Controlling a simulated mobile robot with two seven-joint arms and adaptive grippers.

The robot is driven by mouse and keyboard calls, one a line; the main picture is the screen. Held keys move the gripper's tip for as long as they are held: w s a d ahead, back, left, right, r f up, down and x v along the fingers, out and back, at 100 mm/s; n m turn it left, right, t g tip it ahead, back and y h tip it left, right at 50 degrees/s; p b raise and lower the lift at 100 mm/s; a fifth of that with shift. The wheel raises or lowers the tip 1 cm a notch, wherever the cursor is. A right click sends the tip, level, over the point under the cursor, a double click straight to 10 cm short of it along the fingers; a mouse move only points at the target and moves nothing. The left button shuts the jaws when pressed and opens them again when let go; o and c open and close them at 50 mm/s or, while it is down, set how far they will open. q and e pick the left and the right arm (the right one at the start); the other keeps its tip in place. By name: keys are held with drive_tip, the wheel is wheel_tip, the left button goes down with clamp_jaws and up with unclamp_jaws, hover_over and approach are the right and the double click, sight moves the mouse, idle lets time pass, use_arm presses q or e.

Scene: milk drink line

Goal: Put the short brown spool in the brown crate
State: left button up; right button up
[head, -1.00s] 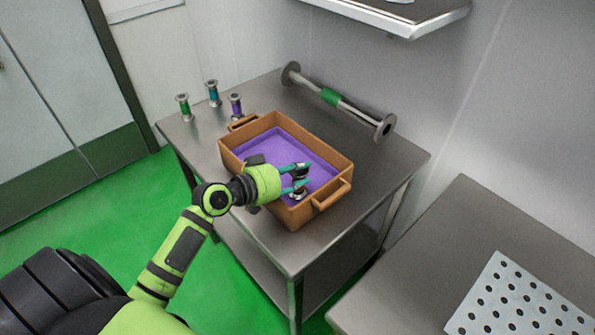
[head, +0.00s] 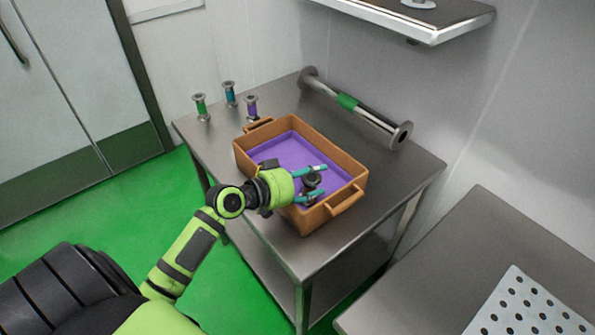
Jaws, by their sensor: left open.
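The brown crate (head: 350,167) with a purple floor stands on a steel table. My left gripper (head: 315,182) reaches over its near left wall, with its two teal fingers open inside the crate. A short spool (head: 312,181) with grey flanges is between the fingers, at the near end of the crate. The fingers and wrist partly cover it, so I cannot make out its band colour or whether it touches the crate floor. My right gripper is not in view.
Short spools stand at the table's back left: green (head: 201,107), teal (head: 230,93) and purple (head: 252,106). A long green-banded spool (head: 347,102) lies behind the crate. A perforated white board (head: 520,315) lies on the right table. A shelf (head: 430,22) overhangs at the top.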

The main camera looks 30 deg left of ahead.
use_arm(q)
drive_tip(key=shift+r+p, duration=0.5)
drive_tip(key=shift+s+a+f+b, duration=0.2)
drive_tip(key=shift+s+a+b, duration=0.15)
drive_tip(key=shift+s+b, duration=0.3)
drive_tip(key=b+v, duration=0.2)
drive_tip(key=v, duration=0.8)
drive_tip(key=shift+s+r, duration=0.3)
drive_tip(key=shift+r, duration=0.15)
drive_tip(key=shift+a, duration=0.1)
